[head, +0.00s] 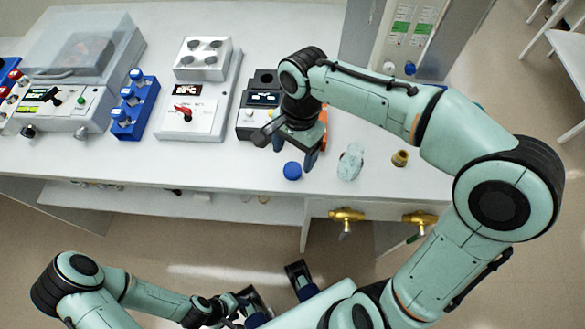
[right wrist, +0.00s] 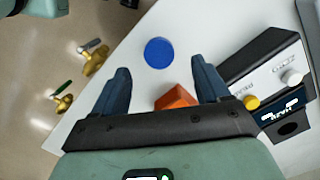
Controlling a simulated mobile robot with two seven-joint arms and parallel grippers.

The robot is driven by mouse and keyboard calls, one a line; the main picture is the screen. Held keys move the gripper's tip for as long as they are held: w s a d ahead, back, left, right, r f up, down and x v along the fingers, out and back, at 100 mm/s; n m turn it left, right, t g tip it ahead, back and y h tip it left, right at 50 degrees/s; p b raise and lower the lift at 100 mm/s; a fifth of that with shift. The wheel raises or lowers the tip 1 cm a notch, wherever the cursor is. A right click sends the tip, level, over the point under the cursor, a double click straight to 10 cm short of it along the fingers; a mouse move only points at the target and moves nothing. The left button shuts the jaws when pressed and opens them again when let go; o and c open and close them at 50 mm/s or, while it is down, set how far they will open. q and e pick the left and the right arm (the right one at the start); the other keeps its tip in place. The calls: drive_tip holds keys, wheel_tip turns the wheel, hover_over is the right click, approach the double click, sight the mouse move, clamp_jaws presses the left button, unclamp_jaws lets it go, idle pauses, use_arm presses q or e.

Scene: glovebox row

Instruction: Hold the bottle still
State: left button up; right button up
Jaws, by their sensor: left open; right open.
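A pale, see-through bottle-like object (head: 350,162) is on the white bench near its front edge in the head view. Whether it stands or lies is hard to tell. A round blue object (head: 292,170) is left of it, and shows as a blue disc in the right wrist view (right wrist: 158,52). My right gripper (head: 295,152) is open and empty above the bench, beside the blue object. In the right wrist view the disc lies beyond the fingertips (right wrist: 163,75). My left gripper (head: 279,306) is open, low in front of the bench.
An orange object (right wrist: 176,97) is partly hidden by my right gripper. A black-and-white device (right wrist: 262,82) is close beside it. A small brown-gold piece (head: 400,158) is on the bench at right. Brass taps (head: 346,216) stick out below the front edge.

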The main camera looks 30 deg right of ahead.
sight(293, 169)
drive_tip(key=f, duration=0.2)
drive_tip(key=f+b, duration=0.1)
drive_tip(key=f, duration=0.2)
drive_tip(key=shift+s+a+f, duration=0.1)
drive_tip(key=shift+s+a, duration=0.1)
idle(0.3)
drive_tip(key=c, duration=1.1)
